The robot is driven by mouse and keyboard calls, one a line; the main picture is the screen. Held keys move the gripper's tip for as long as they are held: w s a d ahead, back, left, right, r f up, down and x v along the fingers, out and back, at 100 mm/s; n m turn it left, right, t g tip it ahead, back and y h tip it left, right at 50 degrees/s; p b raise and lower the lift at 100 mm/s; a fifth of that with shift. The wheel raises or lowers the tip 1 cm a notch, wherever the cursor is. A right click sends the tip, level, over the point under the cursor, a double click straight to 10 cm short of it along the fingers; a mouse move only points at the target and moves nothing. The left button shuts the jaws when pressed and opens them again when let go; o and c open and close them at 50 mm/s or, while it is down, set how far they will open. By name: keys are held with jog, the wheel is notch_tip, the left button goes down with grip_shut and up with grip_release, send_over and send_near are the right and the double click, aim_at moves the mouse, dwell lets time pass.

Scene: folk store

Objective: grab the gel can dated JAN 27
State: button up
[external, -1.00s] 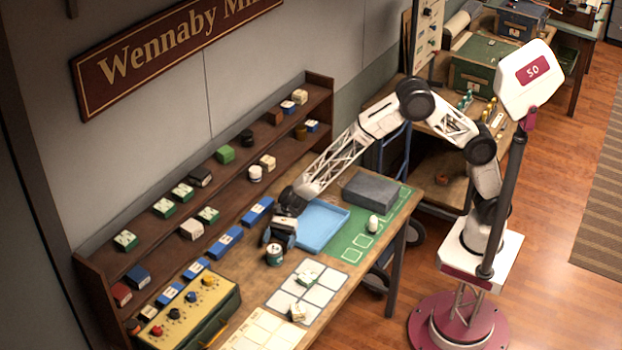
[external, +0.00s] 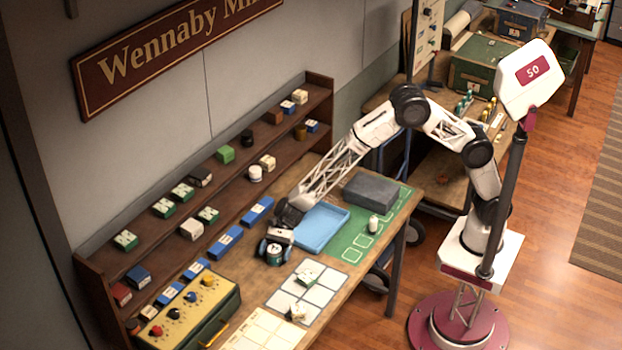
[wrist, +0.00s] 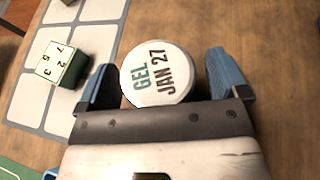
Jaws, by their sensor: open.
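The gel can (wrist: 158,73) shows in the wrist view with a round white lid printed "GEL JAN 27". In the external view the can (external: 273,257) stands on the wooden table, mostly hidden by my gripper (external: 275,247). In the wrist view my gripper (wrist: 165,80) is open. Its two blue fingers lie to the left and right of the can, with a small gap on each side. I cannot tell how far down the can's side the fingertips reach.
A white-celled grid card (external: 286,301) lies close by, with a green-and-white numbered block (wrist: 62,63) on it. A blue tray (external: 345,213) and grey box (external: 370,191) stand to the right. A yellow knob panel (external: 190,312) is at left; the shelf (external: 140,272) runs behind.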

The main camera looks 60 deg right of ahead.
aim_at(274, 249)
dwell(0.3)
jog(key=c, duration=1.1)
jog(key=shift+r, duration=0.2)
notch_tip(274, 249, up, 18)
jog(key=shift+f, duration=0.15)
dwell(0.5)
